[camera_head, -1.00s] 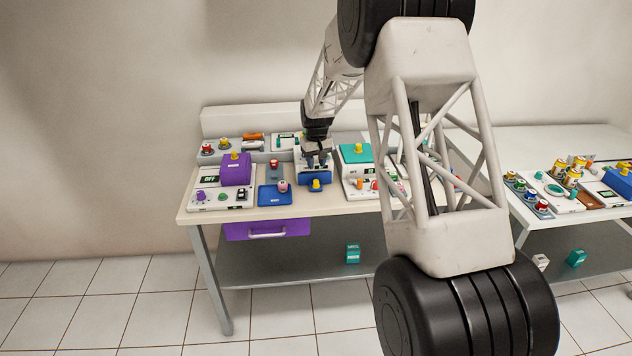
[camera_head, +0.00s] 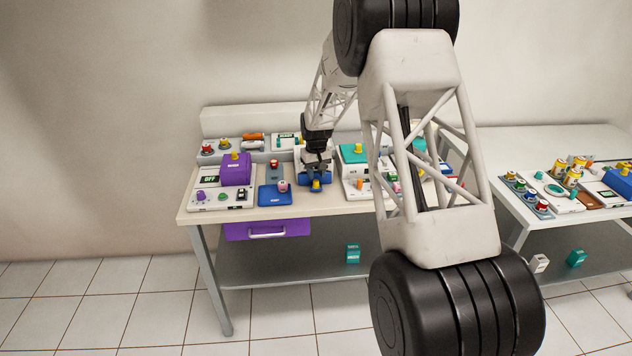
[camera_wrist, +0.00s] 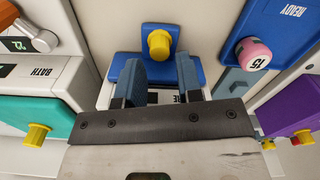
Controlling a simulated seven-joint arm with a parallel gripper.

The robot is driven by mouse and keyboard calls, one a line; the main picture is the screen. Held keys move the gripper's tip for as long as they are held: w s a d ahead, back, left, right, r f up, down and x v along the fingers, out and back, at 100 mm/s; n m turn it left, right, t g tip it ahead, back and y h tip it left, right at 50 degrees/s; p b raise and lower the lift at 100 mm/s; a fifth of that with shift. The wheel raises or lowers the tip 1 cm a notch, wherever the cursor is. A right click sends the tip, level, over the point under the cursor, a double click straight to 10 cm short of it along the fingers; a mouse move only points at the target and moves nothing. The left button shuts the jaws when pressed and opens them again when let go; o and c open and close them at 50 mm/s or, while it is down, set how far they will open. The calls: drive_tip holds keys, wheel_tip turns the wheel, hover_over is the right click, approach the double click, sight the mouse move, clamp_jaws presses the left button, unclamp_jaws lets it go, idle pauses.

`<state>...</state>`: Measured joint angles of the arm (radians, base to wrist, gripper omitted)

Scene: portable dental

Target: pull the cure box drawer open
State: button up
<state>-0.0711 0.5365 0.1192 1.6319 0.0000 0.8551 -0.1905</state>
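A blue drawer-like block with a yellow knob (camera_wrist: 159,43) fits the cure box drawer, but its label is mostly hidden behind my fingers. Its blue front (camera_wrist: 125,71) lies ahead of my gripper (camera_wrist: 160,66) in the wrist view. The two blue-grey fingers are apart, with the knob beyond and between their tips. I see no contact with the knob. In the head view, the yellow knob (camera_head: 316,185) shows just in front of my gripper (camera_head: 316,173) at the middle of the table. My gripper covers much of the white box behind.
A purple box (camera_head: 236,170) and a blue READY tray (camera_head: 274,195) stand to the left. A teal-lidded BATH box (camera_head: 355,154) stands close on the right. A purple drawer (camera_head: 267,230) hangs under the table edge. Free room around the gripper is narrow.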

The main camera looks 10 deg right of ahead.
sight(316, 180)
drive_tip(key=shift+f, duration=1.85)
drive_tip(key=shift+c, duration=0.4)
clamp_jaws()
